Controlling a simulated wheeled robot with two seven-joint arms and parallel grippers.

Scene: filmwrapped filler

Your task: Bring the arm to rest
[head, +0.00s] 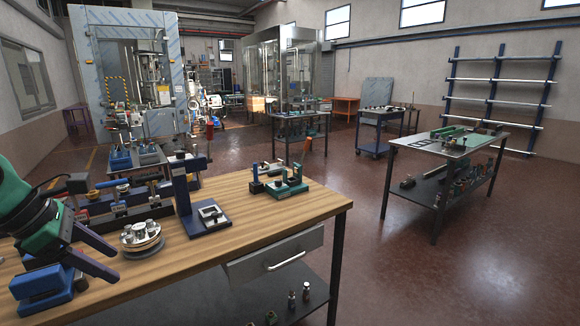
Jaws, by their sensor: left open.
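My left arm, green and black, comes in from the left edge. Its left gripper (92,229) is dark with its fingers spread apart and nothing seen between them. It hangs over the left end of the wooden workbench (262,218), in front of a round metal piece with small knobs (141,237). A blue block (42,285) lies below it on the bench, partly hidden by the arm. I cannot tell how far the fingers are above the bench. My right gripper is not in view.
A dark upright stand (187,190) and a green-and-black fixture (285,183) stand on the bench. A drawer (277,258) hangs under its front edge. A second work table (455,143) stands at right. The reddish floor (430,270) between them is clear.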

